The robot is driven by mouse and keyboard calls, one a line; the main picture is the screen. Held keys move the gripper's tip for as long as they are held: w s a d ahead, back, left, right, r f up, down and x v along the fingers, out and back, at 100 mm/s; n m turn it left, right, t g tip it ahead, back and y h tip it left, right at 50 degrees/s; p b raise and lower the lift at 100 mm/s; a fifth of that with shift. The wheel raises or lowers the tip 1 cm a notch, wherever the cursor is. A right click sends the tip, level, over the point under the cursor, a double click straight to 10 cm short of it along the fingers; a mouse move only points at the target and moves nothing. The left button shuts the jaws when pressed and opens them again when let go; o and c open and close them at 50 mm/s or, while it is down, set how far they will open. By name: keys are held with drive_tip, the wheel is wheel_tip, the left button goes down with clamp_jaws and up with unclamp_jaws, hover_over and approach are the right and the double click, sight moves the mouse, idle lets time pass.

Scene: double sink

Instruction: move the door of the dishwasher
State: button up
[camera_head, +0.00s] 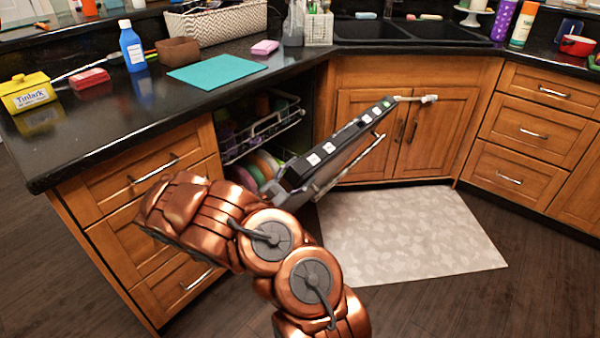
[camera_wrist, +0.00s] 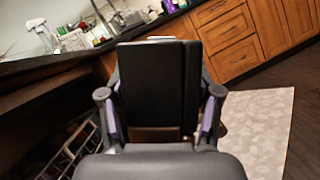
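The dishwasher door (camera_head: 335,148) is partly open and tilted outward. Its dark top edge carries several white and green button marks, and a bar handle (camera_head: 350,165) runs along its outer face. The dishwasher's racks (camera_head: 265,135) show behind it, with colourful plates in the lower one. My copper arm reaches to the door's near end, where my gripper is mostly hidden in the head view. In the wrist view my gripper (camera_wrist: 160,105) has its two fingers wide apart, one each side of a black block, apparently the door's end. Whether they touch it is unclear.
Wooden drawers (camera_head: 150,180) stand left of the dishwasher and a sink cabinet (camera_head: 410,120) to its right. A pale mat (camera_head: 410,240) lies on the floor. The dark counter (camera_head: 110,135) above holds a blue bottle (camera_head: 132,47) and a teal board (camera_head: 217,73).

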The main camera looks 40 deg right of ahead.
drive_tip(key=shift+o, duration=1.4)
drive_tip(key=shift+s+d, duration=0.1)
drive_tip(key=shift+r, duration=0.1)
drive_tip(key=v, duration=1.2)
